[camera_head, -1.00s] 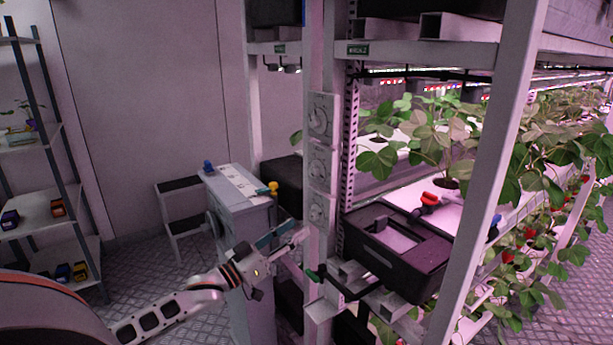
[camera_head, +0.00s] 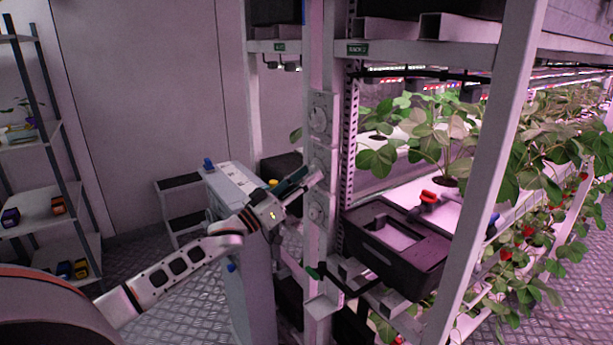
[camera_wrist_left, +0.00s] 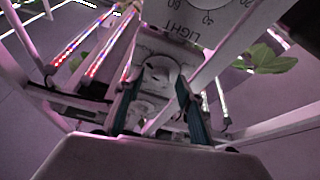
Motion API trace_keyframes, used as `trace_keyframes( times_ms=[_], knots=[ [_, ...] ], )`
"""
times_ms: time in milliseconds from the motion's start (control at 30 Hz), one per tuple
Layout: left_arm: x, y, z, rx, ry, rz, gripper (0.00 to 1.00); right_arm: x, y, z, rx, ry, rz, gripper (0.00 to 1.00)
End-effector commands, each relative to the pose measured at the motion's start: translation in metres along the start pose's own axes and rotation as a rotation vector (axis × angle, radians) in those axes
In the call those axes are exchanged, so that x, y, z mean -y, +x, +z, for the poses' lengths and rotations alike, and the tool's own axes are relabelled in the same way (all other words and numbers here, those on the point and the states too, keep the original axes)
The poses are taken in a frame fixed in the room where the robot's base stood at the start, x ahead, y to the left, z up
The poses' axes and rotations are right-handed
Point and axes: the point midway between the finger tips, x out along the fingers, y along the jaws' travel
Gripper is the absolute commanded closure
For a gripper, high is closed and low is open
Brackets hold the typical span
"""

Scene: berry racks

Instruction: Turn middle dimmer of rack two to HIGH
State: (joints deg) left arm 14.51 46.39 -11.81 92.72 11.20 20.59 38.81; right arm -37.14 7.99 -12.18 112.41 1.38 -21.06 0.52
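Three dimmers sit one above another on the pale rack post: the upper dimmer (camera_head: 319,115), the middle dimmer (camera_head: 318,158) and the lower dimmer (camera_head: 316,210). A green label (camera_head: 357,49), which seems to read rack 2, is on the beam beside the post. My left gripper (camera_head: 318,174) has its fingertips at the middle dimmer and partly hides it. In the left wrist view the two teal fingers (camera_wrist_left: 158,95) are apart, with a pale round knob (camera_wrist_left: 160,68) between and beyond them. Contact and the knob's setting cannot be told. My right gripper is out of view.
A black crate (camera_head: 398,262) sits on the rack right of the post, near strawberry plants (camera_head: 440,130). A grey cabinet (camera_head: 235,190) with coloured knobs stands left of the post, close to my left arm. A shelf (camera_head: 45,207) stands at far left.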

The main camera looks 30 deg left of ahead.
Motion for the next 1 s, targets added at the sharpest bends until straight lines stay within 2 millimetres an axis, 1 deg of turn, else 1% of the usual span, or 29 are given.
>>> trace_keyframes(
  times_ms=[100, 333, 367, 400, 500, 667, 733, 1000],
  knots=[
    [0.000, 0.004, 0.000, 0.000, 0.000, -0.001, 0.63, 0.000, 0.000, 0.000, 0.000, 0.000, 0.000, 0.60],
    [0.000, 0.004, 0.000, 0.001, 0.000, -0.001, 0.63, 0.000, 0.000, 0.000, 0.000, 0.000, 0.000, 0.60],
    [0.000, 0.004, 0.000, 0.001, 0.000, -0.001, 0.66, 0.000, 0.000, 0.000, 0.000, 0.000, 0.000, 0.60],
    [0.000, 0.004, 0.000, 0.001, 0.000, -0.001, 0.76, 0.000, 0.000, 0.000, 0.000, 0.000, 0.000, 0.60],
    [0.000, 0.004, 0.000, 0.001, 0.000, -0.001, 1.00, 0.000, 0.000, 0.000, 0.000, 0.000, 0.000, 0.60],
    [0.000, 0.004, 0.000, 0.001, 0.007, 0.002, 1.00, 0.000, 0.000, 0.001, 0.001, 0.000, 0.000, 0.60],
    [0.002, 0.004, 0.001, 0.003, 0.045, 0.016, 1.00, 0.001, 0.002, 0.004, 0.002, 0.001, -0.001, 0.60],
    [0.005, 0.003, 0.001, 0.012, 0.372, 0.151, 1.00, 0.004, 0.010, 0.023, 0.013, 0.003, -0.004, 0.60]
  ],
)
